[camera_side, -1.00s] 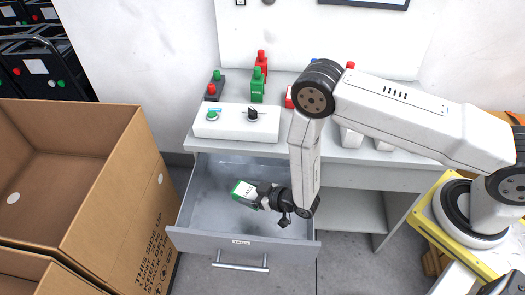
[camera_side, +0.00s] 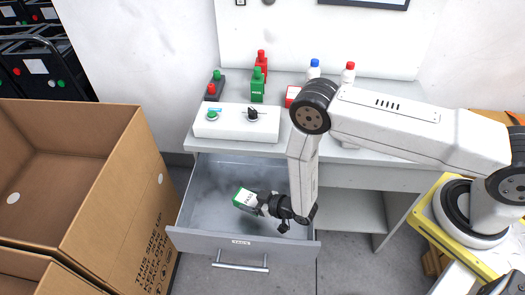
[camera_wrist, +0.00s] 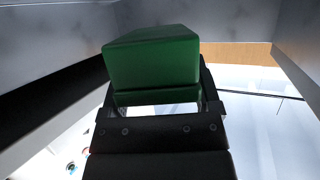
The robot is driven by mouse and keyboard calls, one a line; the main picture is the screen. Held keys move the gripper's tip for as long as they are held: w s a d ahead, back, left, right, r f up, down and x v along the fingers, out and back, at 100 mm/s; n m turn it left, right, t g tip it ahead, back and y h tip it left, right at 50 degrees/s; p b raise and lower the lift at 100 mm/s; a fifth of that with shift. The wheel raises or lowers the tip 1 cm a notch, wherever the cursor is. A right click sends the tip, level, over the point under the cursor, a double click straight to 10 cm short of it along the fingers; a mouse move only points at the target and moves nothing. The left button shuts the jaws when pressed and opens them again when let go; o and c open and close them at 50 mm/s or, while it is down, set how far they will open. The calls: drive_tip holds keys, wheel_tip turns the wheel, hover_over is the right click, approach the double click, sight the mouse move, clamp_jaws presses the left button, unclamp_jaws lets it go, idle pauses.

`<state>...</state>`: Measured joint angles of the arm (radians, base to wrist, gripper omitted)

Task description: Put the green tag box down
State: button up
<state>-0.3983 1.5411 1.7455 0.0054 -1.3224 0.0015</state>
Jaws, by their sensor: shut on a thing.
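The green tag box (camera_side: 245,198), green with a white label, is held in my gripper (camera_side: 258,203) inside the open metal drawer (camera_side: 196,208). In the wrist view the green box (camera_wrist: 152,62) sits between the fingers of my gripper (camera_wrist: 157,95), which are shut on it. The box looks tilted in the side view. I cannot tell whether it touches the drawer floor.
The drawer front (camera_side: 240,243) and its walls surround my gripper. A white control box (camera_side: 236,128) with a knob stands on the table above. Green and red bottles stand behind it. A large cardboard box (camera_side: 110,190) is at left.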

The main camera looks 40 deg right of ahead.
sight(248, 198)
drive_tip(key=shift+f, duration=0.25)
drive_tip(key=o, duration=1.1)
drive_tip(key=shift+c, duration=0.2)
drive_tip(key=shift+r, duration=0.15)
drive_tip(key=shift+r, duration=0.4)
drive_tip(key=v, duration=0.4)
drive_tip(key=shift+s+d+r, duration=0.1)
drive_tip(key=shift+s, duration=0.15)
wheel_tip(248, 198, up, 7)
drive_tip(key=shift+s+r, duration=0.1)
drive_tip(key=shift+s, duration=0.05)
